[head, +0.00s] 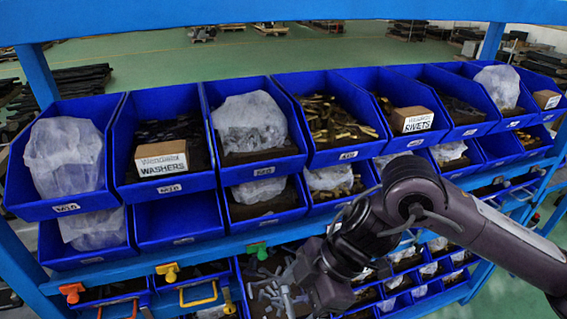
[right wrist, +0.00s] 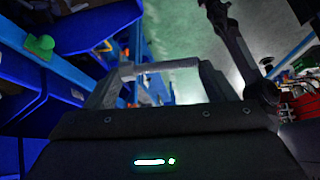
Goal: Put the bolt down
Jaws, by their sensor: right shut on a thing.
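My right gripper (right wrist: 160,72) is shut in the right wrist view, with a grey bar-like piece, apparently the bolt (right wrist: 165,67), between its fingertips. The held bolt cannot be told apart from these there. My left gripper is not in view.
Blue bins fill a blue rack; one middle-row bin (head: 178,222) is empty. Upper bins hold a washers box (head: 162,160), a rivets box (head: 412,120), bags and brass pieces (head: 335,122). Coloured handles, one green (head: 257,250), stick out along the lower rail.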

